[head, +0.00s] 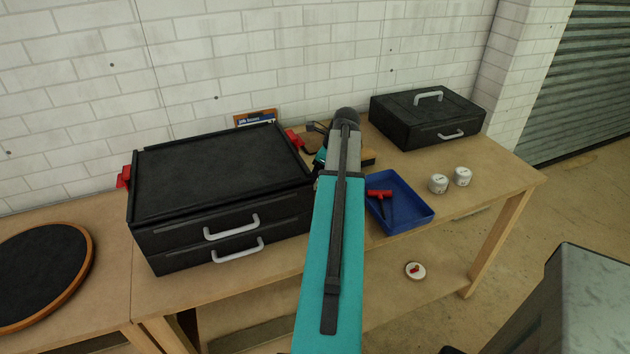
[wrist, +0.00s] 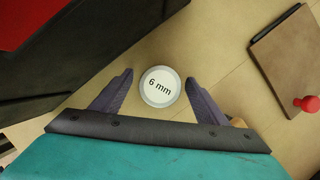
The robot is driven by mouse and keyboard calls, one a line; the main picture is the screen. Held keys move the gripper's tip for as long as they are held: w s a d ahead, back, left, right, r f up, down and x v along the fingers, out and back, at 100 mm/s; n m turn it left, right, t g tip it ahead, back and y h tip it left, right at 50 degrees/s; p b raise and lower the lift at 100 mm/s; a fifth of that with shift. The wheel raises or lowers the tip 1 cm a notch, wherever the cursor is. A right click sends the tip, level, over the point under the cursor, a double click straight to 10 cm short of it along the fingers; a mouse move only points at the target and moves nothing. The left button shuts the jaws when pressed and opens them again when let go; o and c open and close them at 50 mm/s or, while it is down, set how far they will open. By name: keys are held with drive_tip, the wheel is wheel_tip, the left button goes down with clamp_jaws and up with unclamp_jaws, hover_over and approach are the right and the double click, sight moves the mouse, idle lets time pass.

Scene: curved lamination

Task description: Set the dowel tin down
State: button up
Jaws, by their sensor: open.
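The dowel tin (wrist: 160,87) is a round tin with a white lid marked "6 mm". In the wrist view it sits on the wooden bench top between the two dark fingers of my gripper (wrist: 159,77). The fingers are spread, with a visible gap on both sides of the tin. In the head view my teal arm hides the tin and most of the gripper.
A large black drawer case (head: 222,180) stands left of my arm. A blue tray (head: 413,216) with a red-handled tool lies to the right, near two white tins (head: 438,184). A black case (head: 428,118) stands behind. A brown board (wrist: 288,58) lies near the gripper.

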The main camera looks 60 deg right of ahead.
drive_tip(key=shift+c, duration=0.2)
drive_tip(key=c, duration=1.2)
drive_tip(key=shift+r, duration=0.1)
drive_tip(key=shift+r+b, duration=0.8)
drive_tip(key=shift+r, duration=4.15)
